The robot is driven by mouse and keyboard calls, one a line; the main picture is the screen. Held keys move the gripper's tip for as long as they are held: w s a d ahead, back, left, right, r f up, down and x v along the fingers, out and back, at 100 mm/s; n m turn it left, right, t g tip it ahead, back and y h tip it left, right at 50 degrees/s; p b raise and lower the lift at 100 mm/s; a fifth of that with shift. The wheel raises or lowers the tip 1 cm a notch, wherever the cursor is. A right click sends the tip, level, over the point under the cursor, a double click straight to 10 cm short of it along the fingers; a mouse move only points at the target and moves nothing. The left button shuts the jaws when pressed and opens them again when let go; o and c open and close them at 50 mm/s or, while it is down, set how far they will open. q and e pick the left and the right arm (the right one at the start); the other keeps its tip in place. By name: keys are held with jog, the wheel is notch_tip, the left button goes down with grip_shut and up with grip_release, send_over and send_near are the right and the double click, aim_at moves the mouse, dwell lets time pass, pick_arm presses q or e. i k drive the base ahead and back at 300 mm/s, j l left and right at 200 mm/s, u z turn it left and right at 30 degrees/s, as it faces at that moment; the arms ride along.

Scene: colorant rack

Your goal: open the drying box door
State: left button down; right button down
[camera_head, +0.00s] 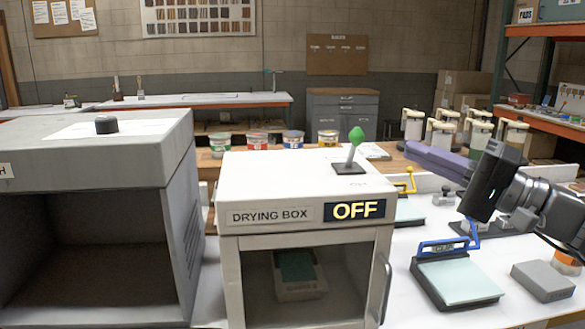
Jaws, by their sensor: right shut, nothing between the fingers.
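The white drying box (285,185) stands at the lower middle, with a "DRYING BOX" label and a lit "OFF" sign (355,210) on its front. Its glass-fronted door (345,270) looks shut. A grey vertical handle (384,288) is at the door's right edge, and the door's bottom is cut off by the frame. A switch with a green knob (356,135) stands on top. My right gripper (412,150) is shut and empty, with purple fingers pointing left. It is above and to the right of the handle, apart from it. My left gripper is not in view.
A grey open-fronted box (95,165) stands close on the left. Right of the drying box are a tray-like device with a blue handle (455,280) and a grey block (543,281). Several colored tubs and jars stand behind. White table shows between the handle and the blue-handled device.

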aim_at(381, 273)
jog(key=k+l, duration=0.2)
jog(key=l, duration=0.15)
jog(key=k+l, duration=0.2)
jog(key=l, duration=0.2)
jog(key=k+l, duration=0.2)
jog(key=l, duration=0.15)
